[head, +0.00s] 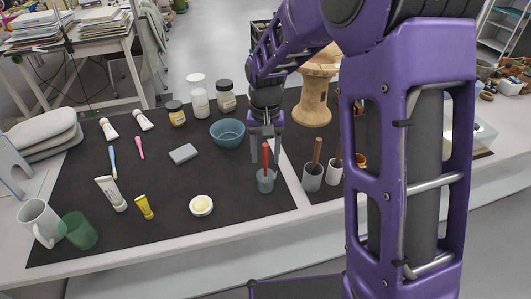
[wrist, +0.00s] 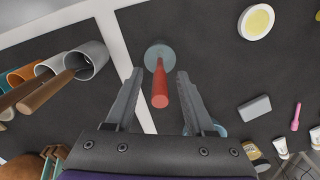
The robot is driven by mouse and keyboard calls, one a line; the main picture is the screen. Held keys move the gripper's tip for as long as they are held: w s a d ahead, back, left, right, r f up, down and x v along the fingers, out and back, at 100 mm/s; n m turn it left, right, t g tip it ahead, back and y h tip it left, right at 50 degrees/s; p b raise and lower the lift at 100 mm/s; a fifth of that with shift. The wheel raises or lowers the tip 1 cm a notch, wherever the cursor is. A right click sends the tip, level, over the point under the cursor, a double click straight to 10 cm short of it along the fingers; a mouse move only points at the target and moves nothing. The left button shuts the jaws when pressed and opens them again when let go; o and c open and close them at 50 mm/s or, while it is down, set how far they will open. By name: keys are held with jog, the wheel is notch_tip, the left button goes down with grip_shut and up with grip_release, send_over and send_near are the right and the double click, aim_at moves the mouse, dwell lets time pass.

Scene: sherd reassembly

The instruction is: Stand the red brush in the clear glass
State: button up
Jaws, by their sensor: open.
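The red brush (head: 266,158) stands upright in the clear glass (head: 265,183), near the right edge of the dark mat. In the wrist view the brush (wrist: 160,88) points up toward the camera, with the glass (wrist: 158,52) around its lower end. My gripper (head: 266,132) is above the glass. In the wrist view the gripper (wrist: 159,73) is open, with one finger on each side of the brush handle and a gap showing on both sides. The brush's lower end is hard to make out inside the glass.
A blue bowl (head: 227,134) stands just behind the glass. Grey cups (head: 312,177) with wooden-handled tools stand to its right, near a wooden spool (head: 313,95). A white dish (head: 201,206), grey block (head: 183,154) and tubes lie left.

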notch_tip(320, 180, up, 17)
jog(key=p, duration=0.3)
jog(key=shift+r, duration=0.2)
dwell(0.7)
